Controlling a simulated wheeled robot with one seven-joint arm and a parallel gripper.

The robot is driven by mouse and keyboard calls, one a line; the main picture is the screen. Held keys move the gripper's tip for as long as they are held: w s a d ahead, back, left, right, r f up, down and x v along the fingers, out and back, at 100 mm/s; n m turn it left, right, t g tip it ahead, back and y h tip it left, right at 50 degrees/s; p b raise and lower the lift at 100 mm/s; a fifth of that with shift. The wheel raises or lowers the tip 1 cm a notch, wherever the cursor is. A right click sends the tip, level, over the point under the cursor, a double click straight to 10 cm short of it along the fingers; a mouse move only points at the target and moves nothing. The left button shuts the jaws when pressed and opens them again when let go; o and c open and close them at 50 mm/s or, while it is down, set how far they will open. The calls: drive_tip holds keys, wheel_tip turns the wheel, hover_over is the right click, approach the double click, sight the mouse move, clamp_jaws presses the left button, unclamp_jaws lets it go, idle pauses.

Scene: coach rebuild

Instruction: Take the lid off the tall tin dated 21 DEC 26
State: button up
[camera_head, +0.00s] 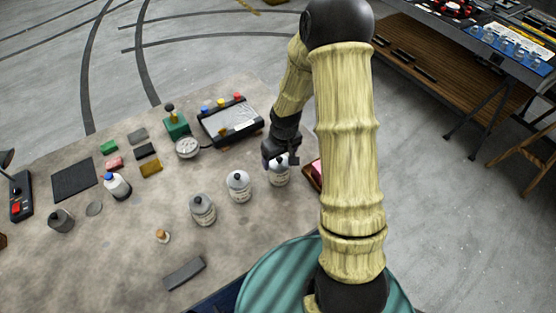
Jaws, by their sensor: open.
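Three tall tins with printed labels stand in a slanting row on the table (120,262). The left tin (203,211) is grey, the middle tin (238,188) is paler, and the right tin (278,175) is pale too. The print is too small to read, so I cannot tell which is dated 21 DEC 26. My gripper (280,160) is open at the top of the right tin, with its fingers close to the lid. The gripper partly hides that lid, and I cannot tell whether the fingers touch it.
A dark open tin (60,221) stands at the left near a grey disc (94,209). A blue-capped bottle (117,187), small coloured blocks and a control box (228,122) lie farther back. A red-pink item (317,171) is beside my arm. The table's front middle is fairly clear.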

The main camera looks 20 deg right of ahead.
drive_tip(key=shift+d+f, duration=0.15)
drive_tip(key=shift+f, duration=0.2)
drive_tip(key=shift+s, duration=0.1)
drive_tip(key=c, duration=1.1)
